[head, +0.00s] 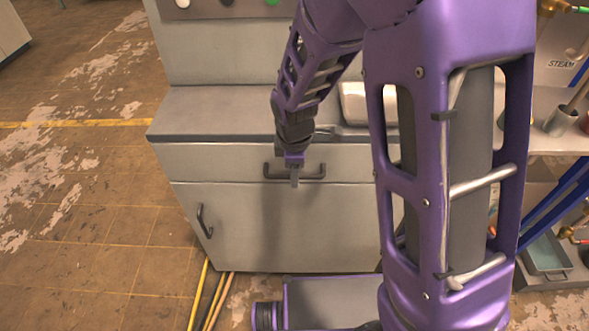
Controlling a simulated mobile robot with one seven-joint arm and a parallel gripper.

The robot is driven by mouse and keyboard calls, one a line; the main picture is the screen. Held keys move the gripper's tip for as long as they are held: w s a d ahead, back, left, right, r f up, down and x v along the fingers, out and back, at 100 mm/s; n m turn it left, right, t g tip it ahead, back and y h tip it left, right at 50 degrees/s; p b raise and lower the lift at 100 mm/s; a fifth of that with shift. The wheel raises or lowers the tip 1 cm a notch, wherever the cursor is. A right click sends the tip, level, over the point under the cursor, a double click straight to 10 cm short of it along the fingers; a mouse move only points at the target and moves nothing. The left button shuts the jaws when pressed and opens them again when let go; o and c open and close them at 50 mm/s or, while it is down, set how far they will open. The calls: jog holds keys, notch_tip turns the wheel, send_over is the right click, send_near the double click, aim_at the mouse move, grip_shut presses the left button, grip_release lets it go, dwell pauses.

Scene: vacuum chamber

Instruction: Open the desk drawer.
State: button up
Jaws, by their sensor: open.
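The desk (215,105) is a grey cabinet with a flat worktop. Its drawer (220,164) is the wide front panel just under the top, and it looks closed. The drawer has a dark horizontal bar handle (318,172). My gripper (294,181) points down in front of the drawer, over the middle of the handle in the picture. Its fingers overlap the handle, and I cannot tell whether they touch it. The gripper is open with nothing visible in it. My purple arm hides the drawer's right end.
A cabinet door (300,230) with a dark handle (204,221) is below the drawer. A shelf with metal cups (560,121) and a tray (547,254) stands at the right. The floor at left is clear.

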jog(key=shift+c, duration=0.2)
grip_shut()
dwell(1.2)
